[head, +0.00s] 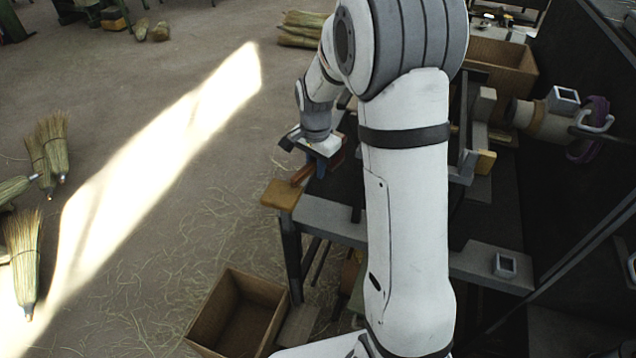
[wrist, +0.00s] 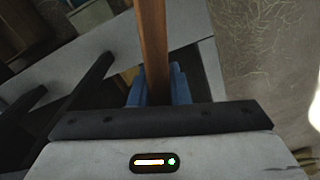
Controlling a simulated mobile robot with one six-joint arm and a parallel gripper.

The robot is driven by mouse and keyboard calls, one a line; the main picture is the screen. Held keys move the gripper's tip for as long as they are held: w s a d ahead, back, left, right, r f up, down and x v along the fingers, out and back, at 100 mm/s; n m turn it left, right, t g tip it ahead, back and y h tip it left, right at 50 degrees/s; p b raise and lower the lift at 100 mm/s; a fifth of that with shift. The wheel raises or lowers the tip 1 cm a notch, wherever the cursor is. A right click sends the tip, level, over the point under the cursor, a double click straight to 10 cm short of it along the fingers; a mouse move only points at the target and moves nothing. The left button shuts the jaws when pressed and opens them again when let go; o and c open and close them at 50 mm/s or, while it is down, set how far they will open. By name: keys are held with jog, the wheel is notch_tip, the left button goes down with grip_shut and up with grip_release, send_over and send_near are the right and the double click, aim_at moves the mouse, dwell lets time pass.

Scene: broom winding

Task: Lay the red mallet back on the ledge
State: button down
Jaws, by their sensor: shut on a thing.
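My gripper (head: 322,160) is over the near left end of a grey workbench in the head view, partly hidden by my arm. In the wrist view its blue fingers (wrist: 158,88) are shut on a brown wooden handle (wrist: 154,45), which runs up out of the picture. In the head view a short reddish-brown length of it (head: 302,174) shows beside the fingers. I take it to be the mallet; no mallet head can be made out. The grey bench edge (head: 330,222) lies below the gripper. I cannot tell which surface is the ledge.
A tan wooden block (head: 281,196) sits at the bench's left corner. An open brown crate (head: 237,312) stands on the floor below. A machine with a tan cylinder (head: 540,119) is at the right. Brooms (head: 22,250) lie at the left; the floor between is mostly clear.

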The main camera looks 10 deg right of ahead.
jog(key=f+m+b, duration=0.2)
jog(key=m, duration=0.2)
jog(key=m+b, duration=1.1)
jog(key=m, duration=0.1)
send_near(317, 209)
jog(key=shift+w+f, duration=0.15)
jog(key=shift+f, duration=3)
jog(key=c, duration=1.3)
grip_release()
notch_tip(317, 209, up, 8)
jog(key=shift+f+p, duration=0.1)
jog(key=shift+p, duration=1.05)
